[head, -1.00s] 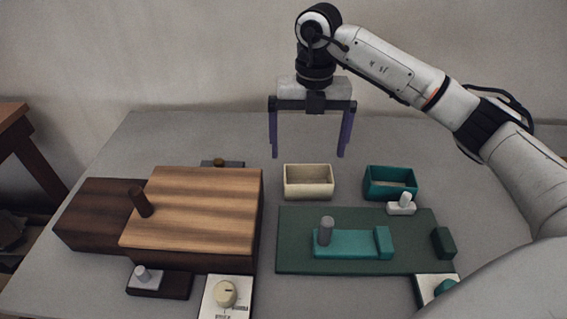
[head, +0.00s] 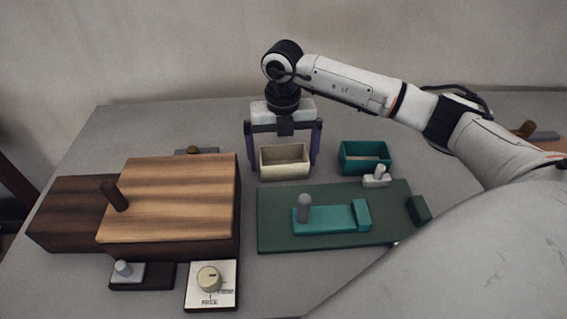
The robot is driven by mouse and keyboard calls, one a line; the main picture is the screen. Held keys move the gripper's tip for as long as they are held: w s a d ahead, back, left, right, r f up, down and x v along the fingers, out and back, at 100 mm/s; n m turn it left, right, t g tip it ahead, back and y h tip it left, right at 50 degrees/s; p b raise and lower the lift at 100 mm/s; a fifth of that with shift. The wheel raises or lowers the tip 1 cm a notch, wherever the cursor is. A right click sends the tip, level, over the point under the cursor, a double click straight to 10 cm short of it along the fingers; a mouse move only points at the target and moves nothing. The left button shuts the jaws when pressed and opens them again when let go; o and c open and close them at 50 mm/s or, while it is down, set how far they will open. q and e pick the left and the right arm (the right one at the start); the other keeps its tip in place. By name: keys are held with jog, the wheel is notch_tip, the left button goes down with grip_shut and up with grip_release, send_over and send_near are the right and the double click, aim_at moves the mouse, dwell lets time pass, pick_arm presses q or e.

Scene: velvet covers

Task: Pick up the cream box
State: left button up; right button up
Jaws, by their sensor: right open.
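The cream box (head: 285,171) is a small open-topped box standing upright on the grey table, behind the green board. My right gripper (head: 283,167) points down over it, with one purple finger at the left side of the box and one at the right side. The gripper is open. Whether the fingers touch the box's sides cannot be told. My left gripper is not in view.
A teal open box (head: 364,158) stands to the right of the cream box. In front lies a green board (head: 276,232) with a teal sliding piece (head: 330,220). A wooden block (head: 170,195) is at left, and a dial panel (head: 210,284) at the front.

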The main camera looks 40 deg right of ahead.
jog(key=c, duration=1)
jog(key=shift+r, duration=0.1)
